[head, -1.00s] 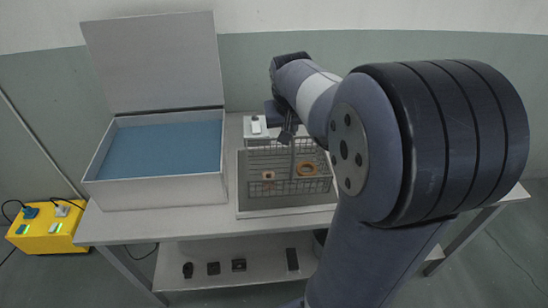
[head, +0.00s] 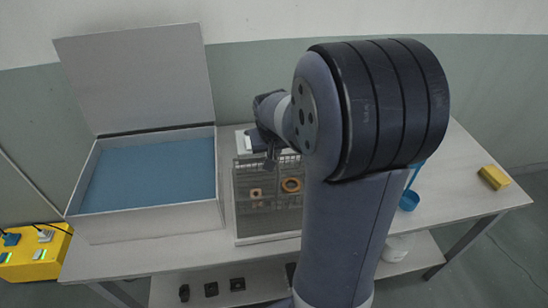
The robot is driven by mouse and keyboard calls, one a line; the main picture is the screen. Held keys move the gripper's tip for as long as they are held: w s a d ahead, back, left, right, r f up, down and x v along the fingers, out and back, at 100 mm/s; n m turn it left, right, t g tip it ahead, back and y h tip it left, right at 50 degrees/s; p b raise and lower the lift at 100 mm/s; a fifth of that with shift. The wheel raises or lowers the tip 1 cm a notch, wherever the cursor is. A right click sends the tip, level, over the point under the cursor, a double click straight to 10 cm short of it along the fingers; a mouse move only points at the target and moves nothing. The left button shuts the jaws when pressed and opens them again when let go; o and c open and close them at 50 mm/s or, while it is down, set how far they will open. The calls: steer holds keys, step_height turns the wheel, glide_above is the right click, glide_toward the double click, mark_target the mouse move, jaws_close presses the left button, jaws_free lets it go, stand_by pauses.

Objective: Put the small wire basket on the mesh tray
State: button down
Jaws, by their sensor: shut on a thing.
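The small wire basket (head: 271,196) is at the middle of the table, right of the tank. Two orange-brown parts, a small one and a larger ring (head: 291,185), show through its wires. My gripper (head: 271,160) is shut on the basket's upper part, seen from behind my arm; the exact grip is hard to see. The grey mesh tray (head: 262,226) lies under and around the basket in this view. I cannot tell whether the basket touches it. My arm hides the right side of both.
An open tank (head: 145,215) with blue liquid and a raised lid (head: 135,80) stands left. A blue ladle (head: 410,199) and a yellow block (head: 494,177) lie right, with bare table between. Small dark objects (head: 237,284) sit on the lower shelf. A yellow box (head: 35,262) stands far left.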

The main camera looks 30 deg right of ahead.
step_height(320, 180, down, 2)
steer(key=shift+w+f, duration=0.1)
steer(key=shift+f, duration=0.15)
steer(key=c, duration=1.5)
jaws_free()
steer(key=v, duration=1.2)
